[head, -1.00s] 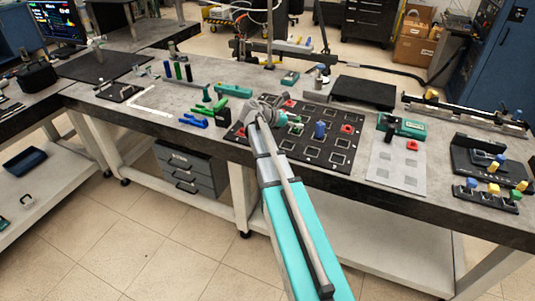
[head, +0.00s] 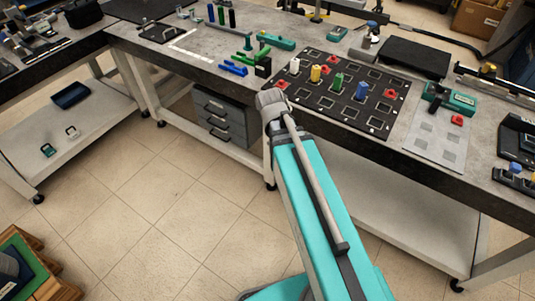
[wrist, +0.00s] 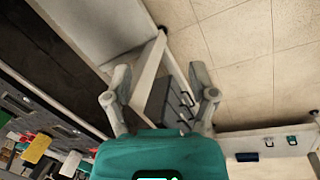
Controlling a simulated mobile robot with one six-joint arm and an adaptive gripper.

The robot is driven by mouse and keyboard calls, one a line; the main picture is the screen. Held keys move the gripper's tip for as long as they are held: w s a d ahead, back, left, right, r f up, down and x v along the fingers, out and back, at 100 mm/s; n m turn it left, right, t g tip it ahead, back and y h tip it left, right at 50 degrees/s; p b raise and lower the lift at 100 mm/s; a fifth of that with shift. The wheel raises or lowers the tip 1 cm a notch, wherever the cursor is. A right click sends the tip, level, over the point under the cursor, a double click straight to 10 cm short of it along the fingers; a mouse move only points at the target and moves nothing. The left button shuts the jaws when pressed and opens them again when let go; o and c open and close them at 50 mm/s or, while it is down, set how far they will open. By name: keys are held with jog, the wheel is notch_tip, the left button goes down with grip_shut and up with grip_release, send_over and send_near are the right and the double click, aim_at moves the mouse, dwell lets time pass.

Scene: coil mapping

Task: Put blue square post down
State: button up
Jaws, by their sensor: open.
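The blue square post (head: 361,90) stands upright on the black board (head: 352,124) with pale square outlines. It ends a row with a green post (head: 338,82), a yellow post (head: 315,73) and a white post (head: 295,66). My gripper (wrist: 160,80) is open and empty in the wrist view, with floor and the bench underside beyond its fingers. In the head view my arm ends in front of the bench's front edge, apart from the posts, and its fingers are hidden. The yellow post (wrist: 37,148) also shows at lower left in the wrist view.
Red pieces (head: 390,94) sit around the board. A grey sheet (head: 425,146) and a green device (head: 450,98) lie to its right. Blue clamps (head: 232,69) and green ones lie to its left. A drawer unit (head: 220,118) stands under the bench. Open floor lies in front.

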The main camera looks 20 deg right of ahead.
jog(key=s+a+m+y, duration=0.2)
jog(key=s+a, duration=0.1)
jog(key=a, duration=0.2)
jog(key=shift+s+a+f+m, duration=0.15)
jog(key=shift+s+a+m, duration=0.05)
jog(key=shift+s+m, duration=0.1)
